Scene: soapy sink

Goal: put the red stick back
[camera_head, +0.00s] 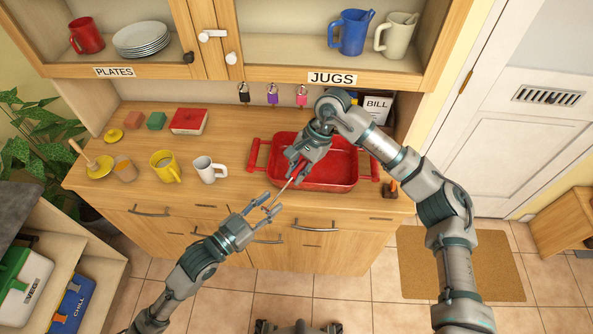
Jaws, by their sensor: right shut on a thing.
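My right gripper (293,171) is shut on a thin stick (284,188) above the left end of the red tray. The stick looks pale along its lower part, with some red near the fingers; the fingers hide part of it. It slants down and left towards my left gripper. My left gripper (268,206) is open in front of the worktop's front edge, its fingers apart. The stick's lower end is close to its fingertips; I cannot tell whether they touch. The red tray (335,186) with side handles stands on the worktop, partly hidden by my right arm.
On the wooden worktop (230,132) stand a white mug (209,170), a yellow mug (165,167), a red book-like box (188,121) and small blocks. Padlocks (272,94) hang behind. The cupboard above holds plates (141,39) and jugs (351,32).

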